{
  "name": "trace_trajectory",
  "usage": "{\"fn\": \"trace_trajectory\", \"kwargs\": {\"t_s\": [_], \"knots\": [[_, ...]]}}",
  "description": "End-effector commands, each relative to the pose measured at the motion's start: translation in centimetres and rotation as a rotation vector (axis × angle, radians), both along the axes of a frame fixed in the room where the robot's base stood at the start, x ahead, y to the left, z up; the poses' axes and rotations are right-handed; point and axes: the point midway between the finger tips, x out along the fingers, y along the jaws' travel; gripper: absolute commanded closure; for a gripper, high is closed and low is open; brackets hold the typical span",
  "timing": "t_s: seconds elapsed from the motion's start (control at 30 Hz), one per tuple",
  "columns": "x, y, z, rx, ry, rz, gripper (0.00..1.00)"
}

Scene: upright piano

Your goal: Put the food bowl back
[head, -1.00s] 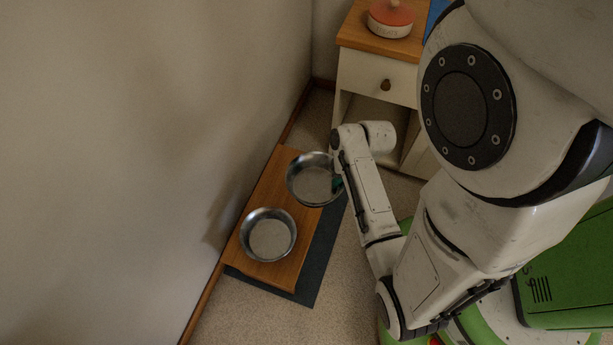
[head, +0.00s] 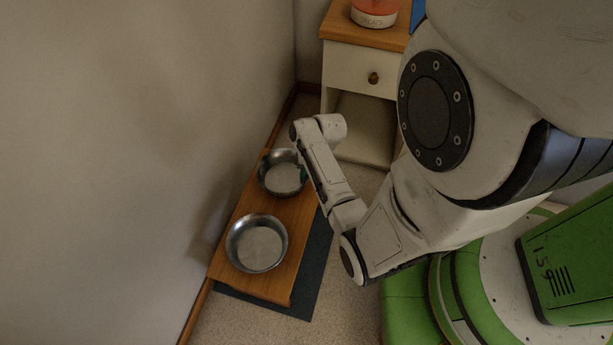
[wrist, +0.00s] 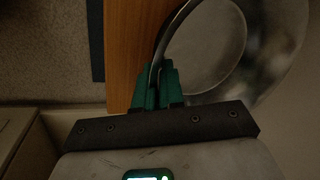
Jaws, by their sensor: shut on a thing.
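A steel bowl (head: 282,176) is over the far end of a low wooden stand (head: 287,262) along the wall. A second steel bowl (head: 257,245) sits on the near part of the stand. In the wrist view, my gripper (wrist: 158,76) has its green fingers shut on the rim of the far bowl (wrist: 205,50). In the head view my wrist hides most of the fingers. I cannot tell whether the held bowl touches the stand.
A dark mat (head: 312,275) lies under the stand on the carpet. A white nightstand (head: 350,68) with a wooden top stands just beyond, with a red-lidded jar (head: 375,12) on it. The wall (head: 130,130) runs close along the stand's left side.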

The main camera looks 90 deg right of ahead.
Motion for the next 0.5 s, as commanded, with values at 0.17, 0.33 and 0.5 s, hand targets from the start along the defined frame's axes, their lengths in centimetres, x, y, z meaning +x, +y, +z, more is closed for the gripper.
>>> {"fn": "trace_trajectory", "kwargs": {"t_s": [0.17,0.33,0.5], "knots": [[0.07,-0.07,-0.91,-0.003,-0.002,0.001,1.00],[0.07,-0.05,-0.90,-0.002,-0.001,0.001,1.00],[0.03,-0.02,-1.13,-0.002,0.000,0.000,0.85]]}}
